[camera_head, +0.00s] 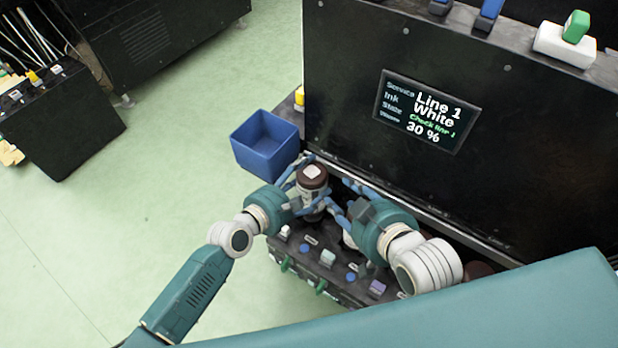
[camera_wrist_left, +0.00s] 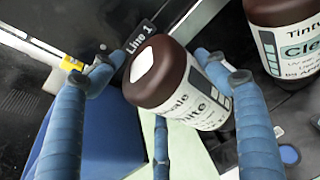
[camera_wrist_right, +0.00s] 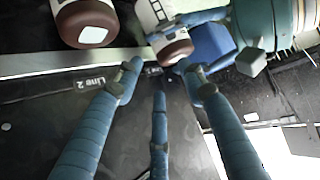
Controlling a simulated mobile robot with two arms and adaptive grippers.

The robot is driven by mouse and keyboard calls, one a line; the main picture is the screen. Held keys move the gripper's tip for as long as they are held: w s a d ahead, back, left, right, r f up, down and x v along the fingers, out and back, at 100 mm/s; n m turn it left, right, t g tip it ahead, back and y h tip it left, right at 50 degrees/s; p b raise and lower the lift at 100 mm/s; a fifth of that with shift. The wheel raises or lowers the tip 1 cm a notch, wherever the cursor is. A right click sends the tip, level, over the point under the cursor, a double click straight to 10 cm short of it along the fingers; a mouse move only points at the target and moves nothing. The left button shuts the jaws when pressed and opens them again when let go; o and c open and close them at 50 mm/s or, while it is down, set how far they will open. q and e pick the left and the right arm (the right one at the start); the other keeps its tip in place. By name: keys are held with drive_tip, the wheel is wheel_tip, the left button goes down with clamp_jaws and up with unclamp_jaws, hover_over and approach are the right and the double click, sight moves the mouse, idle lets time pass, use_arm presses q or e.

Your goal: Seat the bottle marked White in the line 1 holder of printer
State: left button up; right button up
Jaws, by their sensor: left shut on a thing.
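The bottle marked White (camera_head: 312,177) has a dark brown end with a white square, and a white label. In the left wrist view the bottle (camera_wrist_left: 165,78) shows part of a word ending "ite". My left gripper (camera_head: 303,184) is shut on it; blue fingers lie along its sides. The bottle is above the near side of the printer, by the Line 1 plate (camera_wrist_left: 138,50). The line 1 holder's opening is hidden, so I cannot tell if the bottle touches it. My right gripper (camera_wrist_right: 163,80) is open and empty, close to the bottle's right.
A bottle reading "Clea" (camera_wrist_left: 285,45) stands beside the held bottle. A blue bin (camera_head: 264,143) is left of the printer. The printer's screen (camera_head: 427,111) reads Line 1, White, 30 %. A Line 2 plate (camera_wrist_right: 90,82) shows in the right wrist view.

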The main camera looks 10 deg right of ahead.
use_arm(q)
drive_tip(key=shift+r, duration=0.1)
use_arm(e)
drive_tip(key=shift+s, duration=0.1)
idle(0.3)
drive_tip(key=shift+s+d+f+g, duration=0.2)
drive_tip(key=shift+s+f+g, duration=0.1)
drive_tip(key=shift+s+f, duration=0.2)
drive_tip(key=shift+w+r, duration=0.15)
drive_tip(key=shift+w, duration=0.05)
use_arm(q)
drive_tip(key=shift+f+b, duration=0.3)
drive_tip(key=shift+f, duration=0.35)
drive_tip(key=shift+f+b, duration=0.35)
drive_tip(key=shift+b, duration=0.1)
use_arm(e)
drive_tip(key=w+a+r+t+y, duration=0.1)
drive_tip(key=w+a+r+t, duration=0.1)
drive_tip(key=w+r+t, duration=0.2)
drive_tip(key=shift+w+a+r, duration=0.2)
drive_tip(key=shift+w+r, duration=0.25)
drive_tip(key=shift+r, duration=1.45)
drive_tip(key=shift+t, duration=0.3)
